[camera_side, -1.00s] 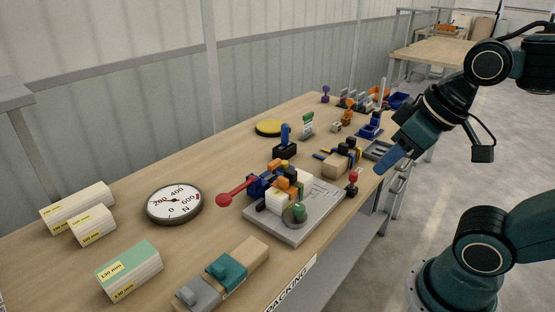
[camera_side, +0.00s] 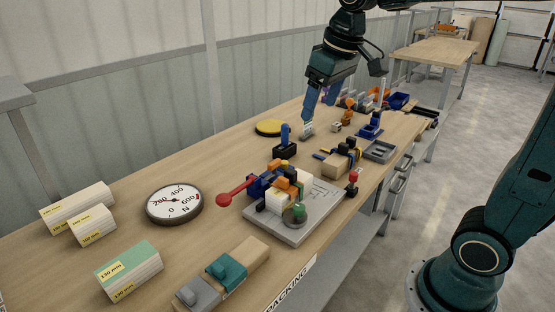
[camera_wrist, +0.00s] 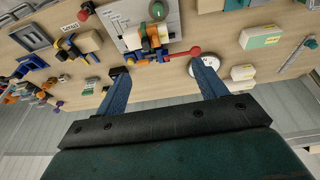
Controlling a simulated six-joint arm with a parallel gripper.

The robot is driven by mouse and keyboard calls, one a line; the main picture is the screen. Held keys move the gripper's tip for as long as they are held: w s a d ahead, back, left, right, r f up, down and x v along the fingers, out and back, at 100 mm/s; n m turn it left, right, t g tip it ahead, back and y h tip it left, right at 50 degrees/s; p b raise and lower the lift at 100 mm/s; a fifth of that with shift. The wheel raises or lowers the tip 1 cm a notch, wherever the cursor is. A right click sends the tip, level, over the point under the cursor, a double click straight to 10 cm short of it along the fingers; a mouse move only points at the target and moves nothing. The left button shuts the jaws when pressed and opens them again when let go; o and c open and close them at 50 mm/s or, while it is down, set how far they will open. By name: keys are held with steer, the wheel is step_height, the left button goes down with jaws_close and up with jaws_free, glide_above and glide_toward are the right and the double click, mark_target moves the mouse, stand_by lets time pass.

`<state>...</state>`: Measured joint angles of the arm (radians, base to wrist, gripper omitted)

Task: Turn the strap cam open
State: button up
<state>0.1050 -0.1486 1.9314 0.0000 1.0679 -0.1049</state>
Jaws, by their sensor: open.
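A tan block (camera_side: 337,165) with a dark strap, a black piece and a blue-and-yellow lever sits right of the table's middle. It looks like the strap cam, though its parts are too small to tell the cam's angle. The same block shows at the upper left of the wrist view (camera_wrist: 88,41). My gripper (camera_side: 319,110) is open and empty, above the back part of the table, behind and left of the block and apart from it. In the wrist view its two blue fingers (camera_wrist: 158,72) are spread wide with nothing between the tips.
A grey plate (camera_side: 325,200) carries colourful clamps and a red-knobbed lever (camera_side: 236,190). A black-and-blue fixture (camera_side: 285,148) and yellow disc (camera_side: 268,128) stand near my gripper. A round gauge (camera_side: 174,204) and labelled blocks (camera_side: 130,271) lie left. Bare wood shows between them.

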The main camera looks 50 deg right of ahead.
steer(key=w+d+f+g, duration=0.1)
steer(key=w+d+f, duration=0.15)
steer(key=w, duration=0.35)
steer(key=w+d+f+g, duration=0.1)
steer(key=w+d+f, duration=0.15)
steer(key=w, duration=0.45)
steer(key=g, duration=0.1)
glide_above(274, 161)
step_height(274, 161, down, 8)
steer(key=f, duration=0.1)
steer(key=shift+s+r, duration=0.1)
steer(key=shift+r, duration=0.15)
steer(key=shift+f, duration=6.85)
steer(key=shift+c, duration=0.2)
steer(key=c, duration=0.9)
